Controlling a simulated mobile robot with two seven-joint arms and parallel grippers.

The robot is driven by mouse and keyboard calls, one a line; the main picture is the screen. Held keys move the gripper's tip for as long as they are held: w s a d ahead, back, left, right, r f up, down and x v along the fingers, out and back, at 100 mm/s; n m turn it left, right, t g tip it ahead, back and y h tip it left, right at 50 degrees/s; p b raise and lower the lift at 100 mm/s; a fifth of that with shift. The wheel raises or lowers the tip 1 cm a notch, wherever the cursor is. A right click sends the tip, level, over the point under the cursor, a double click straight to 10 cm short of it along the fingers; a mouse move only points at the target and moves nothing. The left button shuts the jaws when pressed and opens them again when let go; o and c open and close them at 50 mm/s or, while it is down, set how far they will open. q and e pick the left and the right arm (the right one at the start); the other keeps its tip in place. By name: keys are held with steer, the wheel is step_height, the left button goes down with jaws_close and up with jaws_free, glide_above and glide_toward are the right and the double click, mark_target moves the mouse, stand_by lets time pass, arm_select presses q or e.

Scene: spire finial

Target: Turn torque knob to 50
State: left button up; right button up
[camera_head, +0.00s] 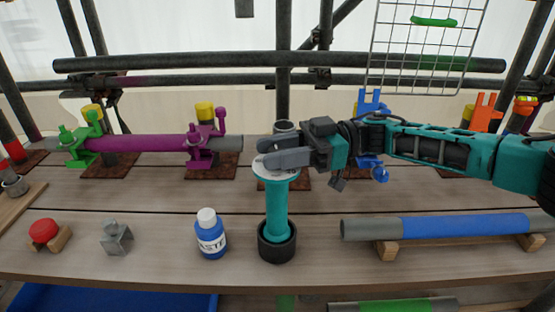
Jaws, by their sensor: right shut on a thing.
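A teal torque tool (277,212) stands upright with its lower end in a black round holder (277,250) at the front middle of the bench. A pale dial disc (274,173) tops it; its markings are too small to read. My right gripper (266,157) comes in from the right, level over the disc, with its grey fingers shut on the torque knob. The fingers mostly hide the knob, so I cannot tell its setting. My left gripper is not in view.
A blue and white paste bottle (211,238) stands left of the tool. A blue tube (450,227) lies on wooden blocks at right. Behind, a purple tube (150,143) sits in clamps. A grey bracket (116,238) and red-topped piece (44,232) are at front left.

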steer(key=shift+a+f+n+g+h+b, duration=0.15)
steer(key=shift+n+g+h+b, duration=0.25)
steer(key=shift+n+g+b, duration=0.65)
steer(key=shift+g+h, duration=0.3)
steer(key=shift+g, duration=0.45)
steer(key=o, duration=0.9)
steer(key=shift+r, duration=0.2)
